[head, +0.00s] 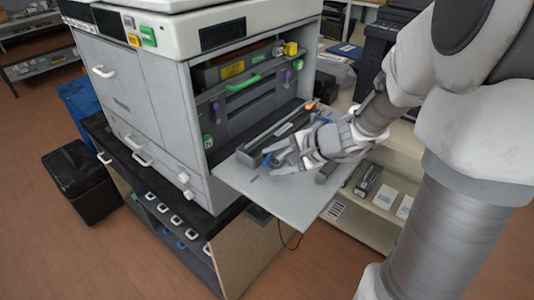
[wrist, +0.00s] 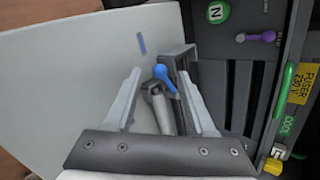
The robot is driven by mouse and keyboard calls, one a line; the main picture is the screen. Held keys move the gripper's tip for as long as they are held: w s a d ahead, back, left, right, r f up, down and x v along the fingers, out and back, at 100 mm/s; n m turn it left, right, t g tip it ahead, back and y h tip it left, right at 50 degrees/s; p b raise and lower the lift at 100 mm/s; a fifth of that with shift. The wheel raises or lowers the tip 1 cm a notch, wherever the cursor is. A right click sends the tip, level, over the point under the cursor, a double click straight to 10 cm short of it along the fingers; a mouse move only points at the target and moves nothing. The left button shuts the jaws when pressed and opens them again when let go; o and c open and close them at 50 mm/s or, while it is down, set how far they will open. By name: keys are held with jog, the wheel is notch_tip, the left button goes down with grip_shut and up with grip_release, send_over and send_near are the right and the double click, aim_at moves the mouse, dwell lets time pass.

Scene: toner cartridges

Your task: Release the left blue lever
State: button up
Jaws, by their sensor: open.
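The left blue lever (wrist: 164,78) has a round blue knob at the near end of the dark toner cartridge (wrist: 178,60). In the wrist view the knob lies between the tips of my gripper (wrist: 160,73), whose two grey fingers are apart; I cannot tell whether either touches it. In the head view the lever (head: 267,160) is a small blue spot partly hidden by my gripper (head: 273,161). The cartridge (head: 290,126) lies on the open grey flap (head: 240,178) of the printer (head: 150,85).
The printer's open bay shows a green handle (head: 243,83), a purple knob (wrist: 262,36) and a green round knob (wrist: 218,11). Shelves (head: 377,200) stand below the flap on the right.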

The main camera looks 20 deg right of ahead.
jog(key=shift+w+a+f, duration=0.2)
jog(key=shift+f, duration=0.05)
grip_shut()
dwell(0.3)
jog(key=shift+w+a+f+m+t+h+b, duration=0.15)
jog(key=shift+a+m+t+h+b, duration=0.3)
jog(key=shift+b, duration=0.65)
jog(key=shift+a+m+h+b, duration=0.2)
jog(key=shift+m+h+b, duration=0.05)
jog(key=shift+m+b, duration=0.45)
jog(key=shift+w+a+m+t+h, duration=0.1)
jog(key=shift+a+m+t+h, duration=0.05)
jog(key=shift+m+t+h, duration=0.15)
jog(key=shift+r, duration=0.2)
